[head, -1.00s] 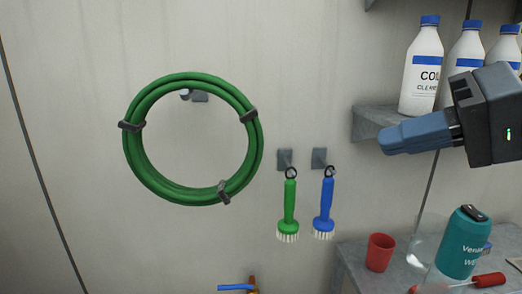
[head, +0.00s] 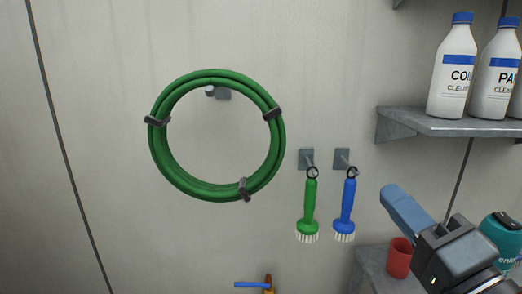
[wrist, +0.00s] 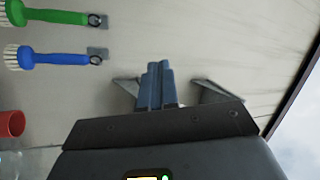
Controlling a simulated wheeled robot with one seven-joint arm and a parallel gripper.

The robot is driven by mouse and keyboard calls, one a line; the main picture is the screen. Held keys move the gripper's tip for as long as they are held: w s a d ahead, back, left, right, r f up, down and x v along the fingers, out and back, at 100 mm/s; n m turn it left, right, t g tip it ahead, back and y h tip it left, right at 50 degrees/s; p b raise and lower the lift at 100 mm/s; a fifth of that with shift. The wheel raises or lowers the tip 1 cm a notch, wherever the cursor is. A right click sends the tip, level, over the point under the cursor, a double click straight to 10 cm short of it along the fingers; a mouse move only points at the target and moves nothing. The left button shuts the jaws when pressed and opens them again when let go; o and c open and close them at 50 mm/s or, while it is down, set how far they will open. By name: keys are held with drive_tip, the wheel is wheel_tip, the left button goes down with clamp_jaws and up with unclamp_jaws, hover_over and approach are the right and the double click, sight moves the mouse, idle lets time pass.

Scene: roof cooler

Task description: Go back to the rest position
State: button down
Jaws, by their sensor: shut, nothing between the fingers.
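My gripper (head: 393,192) is at the lower right of the head view, its blue fingers together and pointing up and to the left. It is below the shelf and to the right of the blue brush, apart from both. In the wrist view my gripper (wrist: 158,66) shows its two fingers side by side with nothing between them, in front of the pale wall.
A green hose coil (head: 270,165) hangs on the wall. A green brush (head: 309,200) and a blue brush (head: 347,205) hang from hooks. White bottles (head: 453,75) stand on the upper shelf (head: 440,124). A red cup (head: 398,260) and a teal container (head: 503,235) are at lower right.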

drive_tip(key=s+f+g+h, duration=0.3)
drive_tip(key=s+f+h, duration=0.3)
drive_tip(key=s+f, duration=1.1)
drive_tip(key=s+d+f+n+g, duration=0.1)
drive_tip(key=s+f+n, duration=0.1)
drive_tip(key=s+n, duration=0.3)
drive_tip(key=s+d+f+n+g, duration=0.1)
drive_tip(key=s+n, duration=0.4)
drive_tip(key=s, duration=0.7)
drive_tip(key=shift+s+d+f+g, duration=0.25)
drive_tip(key=shift+d+f+g, duration=0.15)
drive_tip(key=shift+d+f, duration=0.45)
